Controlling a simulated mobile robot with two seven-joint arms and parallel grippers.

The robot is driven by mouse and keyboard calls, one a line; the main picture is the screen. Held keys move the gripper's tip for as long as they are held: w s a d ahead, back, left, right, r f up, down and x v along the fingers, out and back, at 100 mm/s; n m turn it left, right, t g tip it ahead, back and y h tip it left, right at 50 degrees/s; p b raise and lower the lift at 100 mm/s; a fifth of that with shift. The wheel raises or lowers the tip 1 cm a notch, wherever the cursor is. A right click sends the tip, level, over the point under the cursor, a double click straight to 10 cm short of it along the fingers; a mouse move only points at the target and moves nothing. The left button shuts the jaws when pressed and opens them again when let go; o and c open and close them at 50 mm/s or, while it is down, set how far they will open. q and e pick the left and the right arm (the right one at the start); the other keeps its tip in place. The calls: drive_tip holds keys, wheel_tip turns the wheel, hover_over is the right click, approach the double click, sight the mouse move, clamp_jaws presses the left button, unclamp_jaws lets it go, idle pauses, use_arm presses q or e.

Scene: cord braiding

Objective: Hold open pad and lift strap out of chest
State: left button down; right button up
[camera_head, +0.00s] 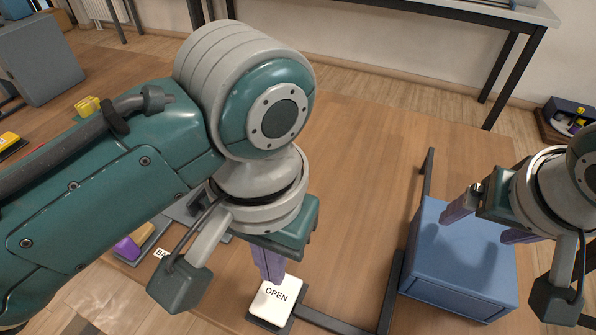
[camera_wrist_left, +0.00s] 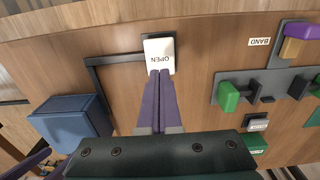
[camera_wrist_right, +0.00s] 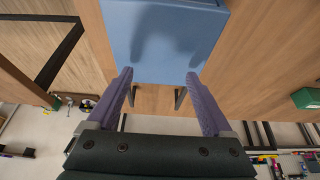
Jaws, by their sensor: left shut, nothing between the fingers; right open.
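The white pad marked OPEN (camera_head: 277,297) sits on a dark base at the table's front edge; it also shows in the left wrist view (camera_wrist_left: 157,50). My left gripper (camera_head: 272,280) is shut and empty, its fingertips at the pad's edge. I cannot tell whether they press it. The blue chest (camera_head: 455,294) stands to the right of the pad. Its top looks like a flat, closed surface with soft shadows on it. My right gripper (camera_wrist_right: 158,76) is open and empty above the chest, fingers spread apart. No strap shows in any view.
A dark flat bar (camera_head: 340,323) runs on the table from the pad towards the chest. A grey rack (camera_wrist_left: 268,86) with green blocks and a BAND label (camera_wrist_left: 259,42) lie on the pad's other side. The wooden table behind the pad is clear.

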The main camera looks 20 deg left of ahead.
sight(276, 295)
use_arm(q)
drive_tip(key=shift+f, duration=2.45)
drive_tip(key=shift+f, duration=0.1)
drive_tip(key=shift+f, duration=0.95)
use_arm(e)
drive_tip(key=shift+f, duration=0.1)
drive_tip(key=shift+f, duration=3.85)
drive_tip(key=c, duration=1.3)
drive_tip(key=shift+r, duration=0.1)
